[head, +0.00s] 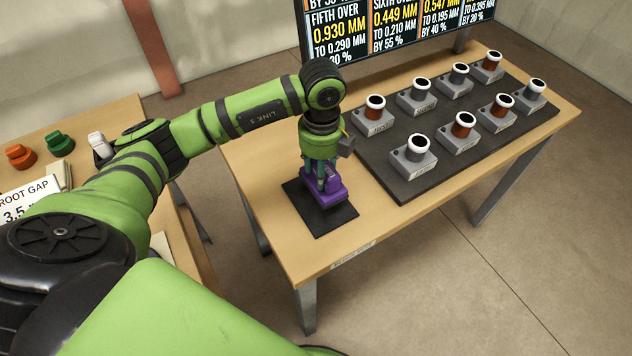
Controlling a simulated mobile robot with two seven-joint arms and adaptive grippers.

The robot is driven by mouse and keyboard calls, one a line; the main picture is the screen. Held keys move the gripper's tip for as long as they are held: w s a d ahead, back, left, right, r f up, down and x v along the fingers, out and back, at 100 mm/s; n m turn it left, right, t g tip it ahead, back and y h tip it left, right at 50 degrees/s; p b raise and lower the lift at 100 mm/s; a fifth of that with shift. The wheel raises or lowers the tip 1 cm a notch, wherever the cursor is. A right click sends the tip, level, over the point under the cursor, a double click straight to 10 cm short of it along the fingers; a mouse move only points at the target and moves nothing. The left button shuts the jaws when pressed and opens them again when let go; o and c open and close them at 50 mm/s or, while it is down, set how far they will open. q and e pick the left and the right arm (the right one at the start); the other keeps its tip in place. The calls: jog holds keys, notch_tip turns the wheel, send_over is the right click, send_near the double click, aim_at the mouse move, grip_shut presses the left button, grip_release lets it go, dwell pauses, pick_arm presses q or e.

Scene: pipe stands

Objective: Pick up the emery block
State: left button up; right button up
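A purple block (331,194), which looks to be the emery block, sits on a small black mat (338,220) at the left end of the wooden table. My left gripper (322,182) points straight down over it. Its fingers reach down to the purple block's upper part and overlap it in the picture. The fingertips are small and partly hidden, so I cannot tell whether they are closed on it. My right gripper is not in view.
A large dark mat (405,187) holds several grey pipe stands (414,159) with short orange or grey pipes. A sign board (385,35) stands behind the table. At left, another table (72,119) carries an orange (20,156), a green (59,143) and a white item (99,146).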

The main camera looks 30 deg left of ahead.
pick_arm(q)
jog(key=w+d+r+b, duration=0.3)
jog(key=w+d+r, duration=0.25)
jog(key=d, duration=0.25)
notch_tip(320, 180, up, 13)
jog(key=w+p, duration=0.1)
jog(key=p, duration=0.7)
jog(key=shift+w+d+f, duration=0.15)
